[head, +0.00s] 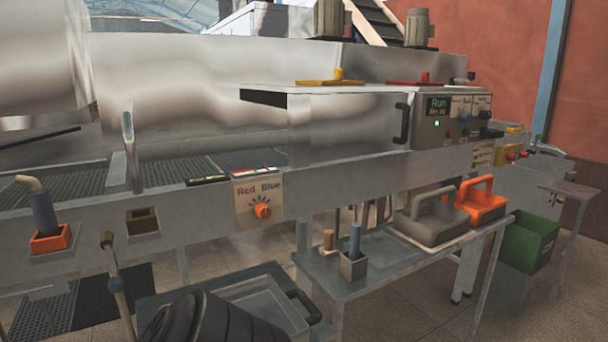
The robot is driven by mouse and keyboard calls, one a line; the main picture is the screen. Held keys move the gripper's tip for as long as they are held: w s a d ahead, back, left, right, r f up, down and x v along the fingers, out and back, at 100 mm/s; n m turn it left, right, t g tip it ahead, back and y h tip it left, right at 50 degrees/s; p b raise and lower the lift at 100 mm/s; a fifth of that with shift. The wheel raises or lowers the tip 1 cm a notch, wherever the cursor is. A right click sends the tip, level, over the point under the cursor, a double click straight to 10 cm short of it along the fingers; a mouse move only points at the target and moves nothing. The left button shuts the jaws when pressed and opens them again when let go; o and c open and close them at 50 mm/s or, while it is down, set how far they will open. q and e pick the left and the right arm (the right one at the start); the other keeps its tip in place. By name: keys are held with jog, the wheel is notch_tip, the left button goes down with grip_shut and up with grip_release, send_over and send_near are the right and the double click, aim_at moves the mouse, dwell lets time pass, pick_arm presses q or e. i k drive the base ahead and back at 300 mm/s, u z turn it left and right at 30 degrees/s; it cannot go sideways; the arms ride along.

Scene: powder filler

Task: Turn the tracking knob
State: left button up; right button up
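A round orange-red knob (263,211) sits on a beige panel (245,221) on the front rail of the steel machine. The panel carries the words "Red" and "Blue" with tick marks around the knob. No label reading "tracking" can be made out, so I cannot tell for sure that this is the tracking knob. A control box (437,130) farther right has a lit display reading "Run" and several small dark knobs and buttons, too small to read.
A blue-handled tool stands in an orange holder (50,241) at left. A lever (114,278) rises before the rail. Below are a grey tray (262,312), a low table (349,297) with grey (432,217) and orange (482,204) handled blocks, and a green bin (527,245).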

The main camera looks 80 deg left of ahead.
aim_at(262, 210)
jog(key=i, duration=1.2)
jog(key=u, duration=2.5)
